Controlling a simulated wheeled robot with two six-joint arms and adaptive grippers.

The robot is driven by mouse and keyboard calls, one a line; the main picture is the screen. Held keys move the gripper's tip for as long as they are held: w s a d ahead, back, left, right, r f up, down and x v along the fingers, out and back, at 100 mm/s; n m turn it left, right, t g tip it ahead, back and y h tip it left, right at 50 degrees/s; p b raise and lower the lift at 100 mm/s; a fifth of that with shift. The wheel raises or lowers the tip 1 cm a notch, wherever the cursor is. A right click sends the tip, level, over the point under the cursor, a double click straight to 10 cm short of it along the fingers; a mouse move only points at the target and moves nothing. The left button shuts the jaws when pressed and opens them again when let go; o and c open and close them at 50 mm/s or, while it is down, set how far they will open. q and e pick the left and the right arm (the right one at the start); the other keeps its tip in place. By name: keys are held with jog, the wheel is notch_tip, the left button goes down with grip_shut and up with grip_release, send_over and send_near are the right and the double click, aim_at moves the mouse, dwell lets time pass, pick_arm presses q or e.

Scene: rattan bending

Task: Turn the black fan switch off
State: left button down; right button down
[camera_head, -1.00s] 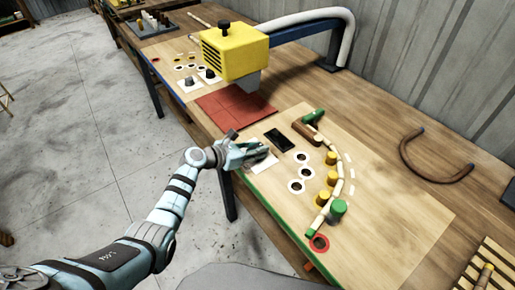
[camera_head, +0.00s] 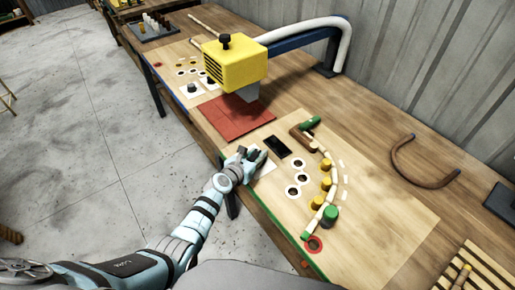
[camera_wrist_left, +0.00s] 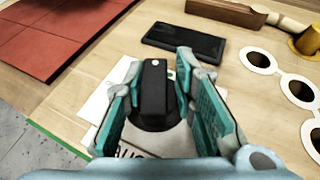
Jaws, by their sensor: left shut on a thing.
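The black fan switch (camera_wrist_left: 155,85) is a dark knob with a small pale dot on top, on a white label plate (camera_wrist_left: 96,108) with partly hidden lettering. My left gripper (camera_head: 257,158) is at the plate on the near edge of the work board. In the left wrist view its teal-padded fingers stand on both sides of the knob and are shut on it. The knob's base is partly hidden by the gripper. In the head view the hand covers the knob. My right gripper is not in view.
A flat black rectangle (camera_head: 277,147) lies just beyond the switch. A red mat (camera_head: 236,120) lies under a yellow blower (camera_head: 236,60). White rings (camera_head: 297,178), yellow pegs (camera_head: 325,184) and a curved rattan piece (camera_head: 336,185) lie to the right.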

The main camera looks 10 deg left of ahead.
pick_arm(q)
jog(key=shift+w+a+r+n+t+y+p, duration=0.1)
jog(key=shift+r+n+t+y+p, duration=0.1)
jog(key=shift+n+y+p, duration=0.25)
jog(key=shift+w+r+n+t+y+p, duration=0.15)
jog(key=shift+n+y+p, duration=0.15)
jog(key=shift+n+y, duration=0.2)
jog(key=shift+s+f+n+y, duration=0.1)
jog(key=shift+n+y, duration=0.25)
jog(key=shift+y, duration=0.2)
jog(key=shift+f+n+y, duration=0.15)
jog(key=shift+n+y, duration=0.55)
jog(key=shift+y, duration=0.1)
jog(key=shift+a+n+y, duration=0.1)
jog(key=shift+n+y, duration=0.6)
jog(key=shift+y, duration=0.2)
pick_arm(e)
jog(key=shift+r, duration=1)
